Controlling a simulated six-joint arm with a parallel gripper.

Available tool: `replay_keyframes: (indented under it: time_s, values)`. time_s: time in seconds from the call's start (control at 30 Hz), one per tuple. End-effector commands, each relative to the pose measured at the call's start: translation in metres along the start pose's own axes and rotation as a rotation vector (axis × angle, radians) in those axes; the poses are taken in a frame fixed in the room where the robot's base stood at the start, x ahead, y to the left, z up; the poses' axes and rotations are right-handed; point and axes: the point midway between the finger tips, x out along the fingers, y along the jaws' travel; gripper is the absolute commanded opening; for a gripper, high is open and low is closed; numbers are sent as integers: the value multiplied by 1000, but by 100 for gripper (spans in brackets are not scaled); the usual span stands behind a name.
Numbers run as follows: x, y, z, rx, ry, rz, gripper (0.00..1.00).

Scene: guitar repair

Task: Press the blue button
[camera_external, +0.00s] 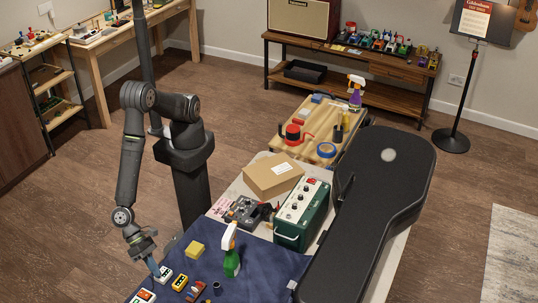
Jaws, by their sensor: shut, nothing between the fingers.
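My gripper (156,268) is at the lower left, pointing down with its fingers together and empty. Its tips are at a small white box (165,274) on the dark blue cloth, touching it or just above it; I cannot tell which. The top of this box is partly hidden by the fingers, and a blue button cannot be clearly made out there. A small yellow box (180,283) sits just to its right. A white box with a red-orange top (143,296) sits in front, near the picture's bottom edge.
A green amplifier (302,214), a cardboard box (273,176) and a black guitar case (375,220) stand farther right.

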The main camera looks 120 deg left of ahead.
Motion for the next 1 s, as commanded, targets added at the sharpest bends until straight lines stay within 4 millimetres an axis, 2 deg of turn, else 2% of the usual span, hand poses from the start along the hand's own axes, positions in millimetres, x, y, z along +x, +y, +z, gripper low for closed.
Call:
replay_keyframes:
  time_s: [0.37,1.0]
  values:
    - [1,1,-1,0,0,0,0]
    - [-10,-8,8,-1,0,-1,0]
